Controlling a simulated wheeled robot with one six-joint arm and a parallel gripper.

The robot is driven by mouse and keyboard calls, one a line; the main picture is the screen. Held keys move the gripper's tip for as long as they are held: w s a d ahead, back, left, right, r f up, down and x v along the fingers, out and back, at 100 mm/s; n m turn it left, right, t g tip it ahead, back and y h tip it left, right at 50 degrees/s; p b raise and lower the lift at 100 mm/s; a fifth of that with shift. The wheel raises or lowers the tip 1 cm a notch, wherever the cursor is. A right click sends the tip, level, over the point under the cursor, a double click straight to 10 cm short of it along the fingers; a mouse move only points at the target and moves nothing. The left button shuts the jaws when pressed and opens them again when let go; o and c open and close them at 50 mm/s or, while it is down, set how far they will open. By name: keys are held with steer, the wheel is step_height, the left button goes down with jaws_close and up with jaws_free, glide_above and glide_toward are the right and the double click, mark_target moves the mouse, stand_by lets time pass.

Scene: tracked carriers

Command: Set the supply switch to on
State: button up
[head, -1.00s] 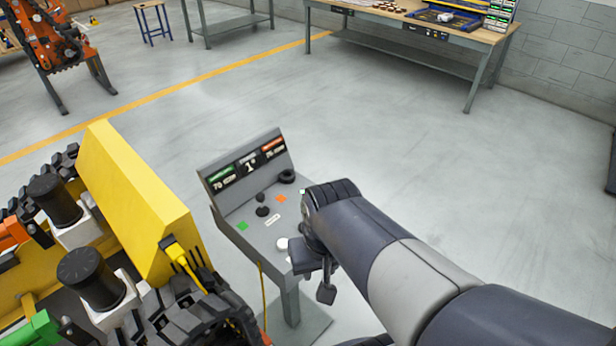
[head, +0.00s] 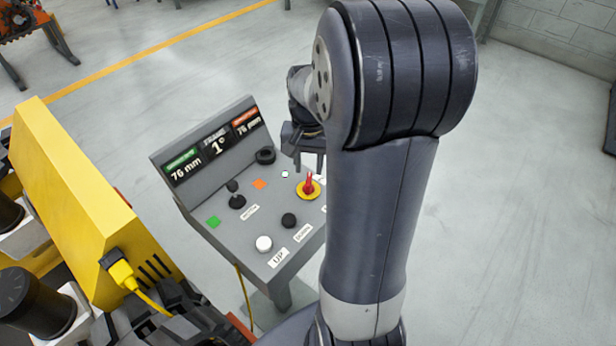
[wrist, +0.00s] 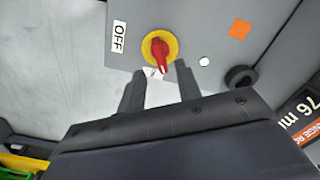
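The supply switch (head: 308,189) is a red handle on a round yellow plate on the sloped grey control panel (head: 215,236). In the wrist view the switch (wrist: 158,47) is upper centre, with an OFF label (wrist: 118,37) to its left. The red handle points down in that picture, towards a partly covered white patch. My gripper (head: 310,167) is just beyond the switch in the head view. In the wrist view its two fingers (wrist: 160,70) are apart, with the handle's end appearing between their tips. Contact cannot be told.
The panel also carries a black joystick (head: 237,195), a white button (head: 264,243), a black knob (head: 289,220) and a black ring (head: 265,156). Its display (head: 215,148) stands behind. A yellow machine (head: 75,190) is close on the left. Open floor lies beyond the panel.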

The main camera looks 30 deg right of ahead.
mark_target(308, 179)
step_height(308, 179, down, 6)
steer(key=shift+r, duration=0.1)
steer(key=shift+c, duration=0.4)
jaws_close()
